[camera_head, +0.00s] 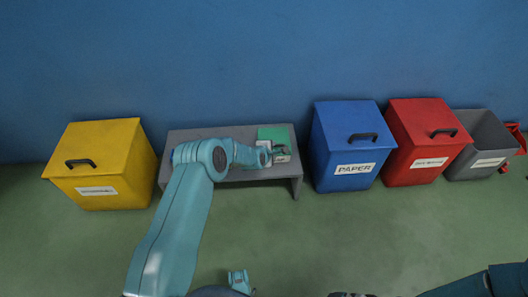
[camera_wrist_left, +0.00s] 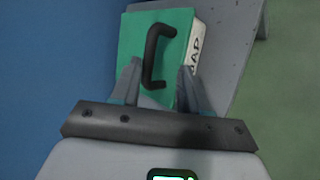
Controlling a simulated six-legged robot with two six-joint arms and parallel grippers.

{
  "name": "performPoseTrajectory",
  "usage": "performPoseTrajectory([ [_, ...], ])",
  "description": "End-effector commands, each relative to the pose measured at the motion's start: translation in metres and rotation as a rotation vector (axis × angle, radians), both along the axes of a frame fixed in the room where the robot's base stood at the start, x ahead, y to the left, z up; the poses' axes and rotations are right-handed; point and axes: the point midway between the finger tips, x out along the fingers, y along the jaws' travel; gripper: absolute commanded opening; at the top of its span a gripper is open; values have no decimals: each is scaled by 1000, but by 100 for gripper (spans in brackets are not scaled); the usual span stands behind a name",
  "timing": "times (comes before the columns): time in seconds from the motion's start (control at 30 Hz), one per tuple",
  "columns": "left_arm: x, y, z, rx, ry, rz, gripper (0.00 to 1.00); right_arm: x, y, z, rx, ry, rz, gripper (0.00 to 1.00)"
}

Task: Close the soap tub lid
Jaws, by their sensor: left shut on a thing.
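The soap tub has a green lid (camera_head: 272,133) and stands on the right part of a low grey bench (camera_head: 228,180). In the left wrist view, the lid (camera_wrist_left: 138,34) carries a black handle (camera_wrist_left: 152,62), and the tub's white label side (camera_wrist_left: 197,58) shows the letters "AP". The lid covers the tub's top from above. I cannot tell if a gap is left at its edge. My left gripper (camera_head: 281,152) is over the tub; its fingers (camera_wrist_left: 158,76) straddle the handle and are shut on it.
A yellow bin (camera_head: 115,145) stands left of the bench. Blue (camera_head: 345,130), red (camera_head: 418,120) and grey (camera_head: 485,125) bins stand to its right; the grey one is open. A blue wall (camera_head: 260,60) is behind. The green floor in front is clear.

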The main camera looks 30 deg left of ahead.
Motion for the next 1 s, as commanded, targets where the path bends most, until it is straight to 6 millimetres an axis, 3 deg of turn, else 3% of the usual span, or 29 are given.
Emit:
performPoseTrajectory([
  [0.03, -16, -5, 1, -14, 33, -6, 26, -1, 1, 10, 1, 2, 5, 100],
  [0.5, -92, -5, 79, -3, 6, -2, 26, -8, 8, 48, 6, 14, 33, 100],
  [0.7, -109, -5, 93, -1, 1, -1, 26, -8, 8, 53, 6, 14, 33, 100],
  [1.0, -111, -5, 95, 0, -1, -2, 26, -8, 8, 53, 6, 14, 32, 100],
])
